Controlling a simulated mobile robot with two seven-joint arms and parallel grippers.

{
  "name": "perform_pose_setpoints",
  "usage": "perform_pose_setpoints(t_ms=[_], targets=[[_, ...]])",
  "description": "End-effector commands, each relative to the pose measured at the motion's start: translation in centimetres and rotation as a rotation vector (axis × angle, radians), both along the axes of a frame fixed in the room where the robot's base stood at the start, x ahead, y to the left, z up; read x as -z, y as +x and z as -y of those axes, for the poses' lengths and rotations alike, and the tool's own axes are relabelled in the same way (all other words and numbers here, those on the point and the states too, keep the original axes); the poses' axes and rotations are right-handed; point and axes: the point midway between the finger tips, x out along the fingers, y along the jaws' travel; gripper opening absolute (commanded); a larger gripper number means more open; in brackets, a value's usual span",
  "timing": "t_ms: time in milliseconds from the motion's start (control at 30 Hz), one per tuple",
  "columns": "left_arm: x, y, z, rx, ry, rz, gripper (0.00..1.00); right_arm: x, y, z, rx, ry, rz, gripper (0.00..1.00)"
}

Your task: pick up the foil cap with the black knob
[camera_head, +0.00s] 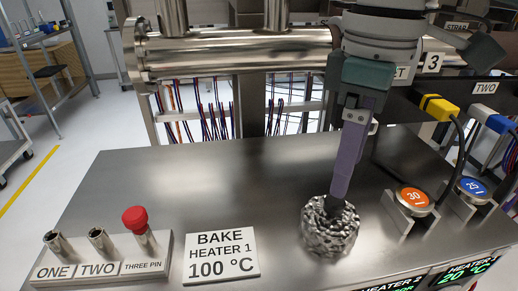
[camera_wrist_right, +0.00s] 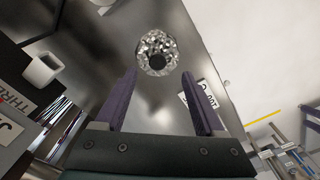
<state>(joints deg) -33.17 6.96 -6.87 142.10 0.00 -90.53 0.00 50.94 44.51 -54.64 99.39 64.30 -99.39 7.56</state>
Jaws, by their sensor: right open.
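The crumpled silver foil cap (camera_head: 330,236) stands on the steel bench top, right of centre in the head view. In the right wrist view the foil cap (camera_wrist_right: 148,45) shows its round black knob (camera_wrist_right: 158,61) on top. My right gripper (camera_head: 338,200) points down over the cap, and its purple fingers partly hide the knob in the head view. In the right wrist view the gripper's fingers (camera_wrist_right: 158,74) are apart, with nothing between them. The knob lies just beyond the fingertips, lined up with the gap. Whether they touch it I cannot tell. My left gripper is not in view.
A bake heater sign (camera_head: 221,256) stands left of the cap. A block of sockets (camera_head: 100,262) with a red-topped plug (camera_head: 135,218) sits at the front left. Orange (camera_head: 414,198) and blue (camera_head: 473,188) round pieces sit on stands at right. The middle bench top is clear.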

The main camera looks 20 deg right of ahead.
Motion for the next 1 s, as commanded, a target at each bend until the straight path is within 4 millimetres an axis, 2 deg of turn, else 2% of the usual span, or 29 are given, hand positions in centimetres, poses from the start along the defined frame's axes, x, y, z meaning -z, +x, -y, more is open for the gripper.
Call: perform_pose_setpoints(t_ms=[167, 433, 733, 767, 1000], targets=[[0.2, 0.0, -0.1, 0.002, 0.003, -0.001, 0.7, 1.7, 0.1, 0.0, -0.002, -0.001, -0.001, 0.71], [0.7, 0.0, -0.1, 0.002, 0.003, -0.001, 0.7, 5.7, 0.5, 0.1, -0.002, 0.0, -0.001, 0.71], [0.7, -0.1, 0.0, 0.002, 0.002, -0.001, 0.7, 6.4, 0.5, 0.1, -0.004, 0.0, 0.003, 0.71], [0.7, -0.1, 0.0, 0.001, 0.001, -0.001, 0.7, 6.4, 0.5, 0.1, -0.004, 0.0, 0.003, 0.7], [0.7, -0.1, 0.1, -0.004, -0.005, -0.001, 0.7, 6.4, 0.5, 0.1, -0.004, 0.0, 0.003, 0.43]])
